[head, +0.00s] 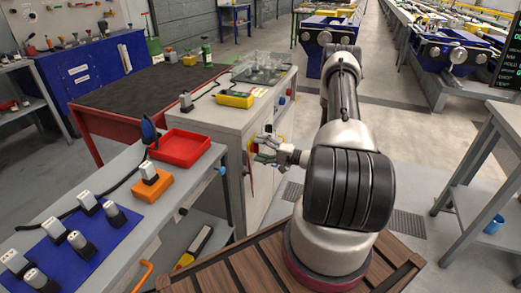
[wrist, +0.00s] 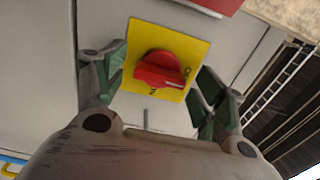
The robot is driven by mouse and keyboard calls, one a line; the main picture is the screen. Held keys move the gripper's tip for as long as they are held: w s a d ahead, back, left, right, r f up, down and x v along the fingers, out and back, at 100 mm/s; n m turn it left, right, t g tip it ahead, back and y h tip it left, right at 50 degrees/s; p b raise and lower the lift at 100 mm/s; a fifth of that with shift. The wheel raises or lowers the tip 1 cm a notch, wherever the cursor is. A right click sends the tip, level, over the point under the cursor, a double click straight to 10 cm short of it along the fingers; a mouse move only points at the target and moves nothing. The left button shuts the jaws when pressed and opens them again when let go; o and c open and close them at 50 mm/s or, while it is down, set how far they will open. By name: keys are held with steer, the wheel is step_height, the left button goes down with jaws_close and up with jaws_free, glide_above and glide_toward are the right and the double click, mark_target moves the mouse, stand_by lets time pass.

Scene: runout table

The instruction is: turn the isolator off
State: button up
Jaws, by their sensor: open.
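The isolator's red rotary knob (wrist: 160,70) sits on a square yellow plate (wrist: 185,38) on a grey cabinet face. In the wrist view the knob's grip bar lies nearly crosswise, tilted slightly down to the right. My gripper (wrist: 163,80) is open, with its green-padded fingers on the left and right of the knob and a visible gap on both sides. I cannot tell how far the fingertips are from the plate.
The grey cabinet (head: 225,115) carries a yellow device (head: 234,99) and a clear cover (head: 262,68) on top. A bench with a red tray (head: 180,148), an orange block (head: 152,186) and a blue mat (head: 62,262) stands at the left.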

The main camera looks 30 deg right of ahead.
steer(key=v, duration=1.2)
stand_by(0.3)
